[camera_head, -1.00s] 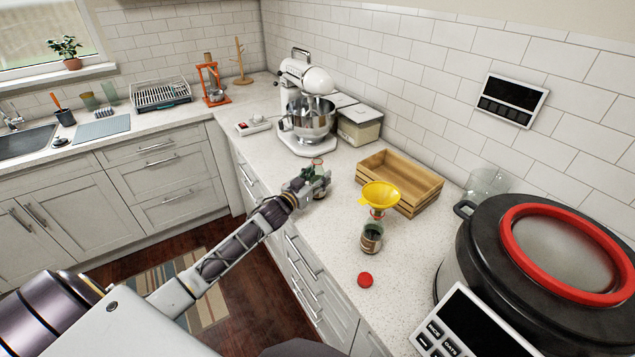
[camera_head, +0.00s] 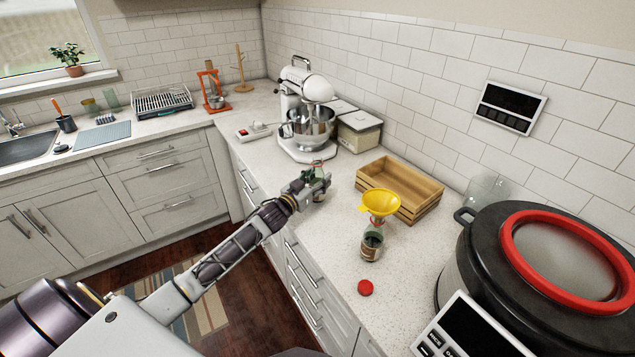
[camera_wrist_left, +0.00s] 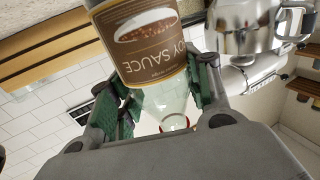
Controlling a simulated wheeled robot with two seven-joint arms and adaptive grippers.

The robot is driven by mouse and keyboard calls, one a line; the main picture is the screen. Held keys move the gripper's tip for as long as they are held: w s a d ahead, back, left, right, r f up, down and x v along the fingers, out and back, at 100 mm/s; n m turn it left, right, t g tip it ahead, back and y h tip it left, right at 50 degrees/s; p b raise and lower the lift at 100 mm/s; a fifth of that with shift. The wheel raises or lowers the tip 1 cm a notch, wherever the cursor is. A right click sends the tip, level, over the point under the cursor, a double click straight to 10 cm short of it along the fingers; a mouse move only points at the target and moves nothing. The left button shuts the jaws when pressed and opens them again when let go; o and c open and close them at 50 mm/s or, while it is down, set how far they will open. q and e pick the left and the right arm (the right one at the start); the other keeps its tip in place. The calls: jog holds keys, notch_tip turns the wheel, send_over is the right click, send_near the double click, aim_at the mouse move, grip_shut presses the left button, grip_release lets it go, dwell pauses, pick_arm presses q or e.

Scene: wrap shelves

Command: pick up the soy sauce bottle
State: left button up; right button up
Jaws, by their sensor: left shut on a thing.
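The soy sauce bottle (camera_wrist_left: 150,45) fills the upper middle of the left wrist view. It is clear glass with a brown label, and its narrow neck has a red ring. My left gripper (camera_head: 318,182) is shut on it, with green finger pads (camera_wrist_left: 165,95) on both sides of the glass. In the head view the fingers hide most of the held bottle, and its red ring shows above them. Whether its base touches the counter is hard to tell. My right gripper is not in view.
Another labelled bottle (camera_head: 371,247), with a yellow funnel (camera_head: 380,203) above it, stands nearer on the counter. A red cap (camera_head: 365,288) lies in front. A wooden crate (camera_head: 425,198), a stand mixer (camera_head: 310,85) and a large cooker (camera_head: 490,235) stand around.

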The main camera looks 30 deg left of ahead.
aim_at(317, 157)
pick_arm(q)
jog(key=shift+r, duration=4)
jog(key=shift+r, duration=0.1)
jog(key=shift+r, duration=0.1)
